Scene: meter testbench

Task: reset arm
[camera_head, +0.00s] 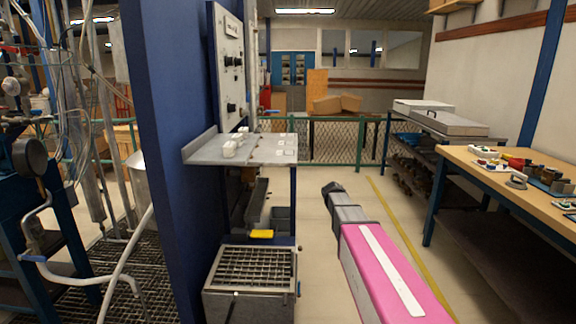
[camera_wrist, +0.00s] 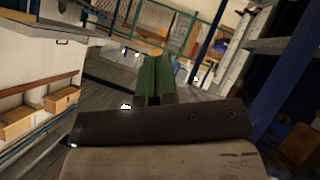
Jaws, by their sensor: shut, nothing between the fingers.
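My gripper (camera_wrist: 165,62) shows in the wrist view as two green fingers side by side beyond a dark bar. The fingers are together with nothing seen between them. In the head view my pink arm with a white stripe reaches forward over the floor from the bottom edge, narrowing to grey and black parts. I cannot tell the fingers apart there. The arm lies to the right of the meter testbench, whose grey shelf (camera_head: 205,151) holds small white pieces (camera_head: 232,146). Its upright panel (camera_head: 228,72) carries black knobs.
A blue post (camera_head: 170,150) and a metal grate box (camera_head: 250,280) stand left of my arm. A wooden workbench (camera_head: 455,160) with tools and a grey-lidded shelf unit (camera_head: 450,123) stand right. A green mesh fence (camera_head: 335,141) crosses the back. Floor around the yellow line (camera_head: 400,230) is clear.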

